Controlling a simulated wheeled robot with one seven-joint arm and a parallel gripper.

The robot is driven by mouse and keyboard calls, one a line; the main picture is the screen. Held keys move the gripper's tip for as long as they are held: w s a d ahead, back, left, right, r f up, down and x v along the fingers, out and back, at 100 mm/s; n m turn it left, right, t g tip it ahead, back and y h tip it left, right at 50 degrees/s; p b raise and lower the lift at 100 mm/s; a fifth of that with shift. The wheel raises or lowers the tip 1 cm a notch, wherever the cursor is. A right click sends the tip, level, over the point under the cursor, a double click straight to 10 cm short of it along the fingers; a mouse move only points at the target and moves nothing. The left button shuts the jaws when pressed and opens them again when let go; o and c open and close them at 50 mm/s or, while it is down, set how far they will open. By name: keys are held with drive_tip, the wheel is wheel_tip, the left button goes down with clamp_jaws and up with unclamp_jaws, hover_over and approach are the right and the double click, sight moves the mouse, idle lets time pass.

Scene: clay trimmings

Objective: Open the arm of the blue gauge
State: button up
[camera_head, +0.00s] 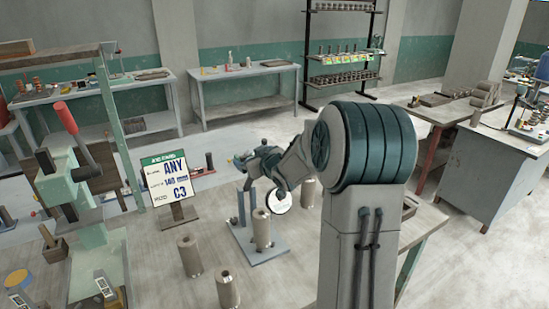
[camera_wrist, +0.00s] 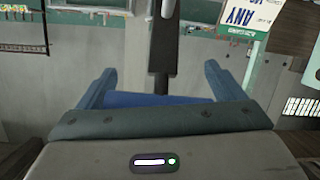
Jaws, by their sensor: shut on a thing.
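The blue gauge (camera_head: 264,255) stands on the near table, with a flat blue-grey base and upright blue posts. A clay-coloured cylinder (camera_head: 262,229) stands on its base. My gripper (camera_head: 243,164) is above the posts, at the gauge's top, and partly hides it. In the wrist view my two blue fingers (camera_wrist: 162,78) stand apart on either side of a blue piece (camera_wrist: 155,100), which looks like the gauge's arm. A dark upright bar (camera_wrist: 162,50) shows beyond. The exact contact is hard to see.
A sign (camera_head: 166,175) stands left of the gauge. Loose cylinders (camera_head: 189,256) (camera_head: 228,290) stand in front of it on the table. A red-handled press (camera_head: 65,118) is at left. Workbenches (camera_head: 247,72) and a shelf rack (camera_head: 340,55) are at the back.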

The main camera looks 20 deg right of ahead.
drive_tip(key=shift+w+a+f, duration=0.1)
drive_tip(key=shift+w+a, duration=0.05)
drive_tip(key=shift+w, duration=0.1)
drive_tip(key=shift+s+f+g, duration=0.1)
drive_tip(key=shift+f+g, duration=0.2)
idle(0.9)
drive_tip(key=o, duration=1)
drive_tip(key=shift+o, duration=0.7)
drive_tip(key=shift+w, duration=0.35)
drive_tip(key=shift+s+d+r, duration=0.2)
drive_tip(key=shift+s+r, duration=0.1)
drive_tip(key=shift+s, duration=0.25)
drive_tip(key=v, duration=1.2)
drive_tip(key=shift+s, duration=0.3)
drive_tip(key=shift+a, duration=0.1)
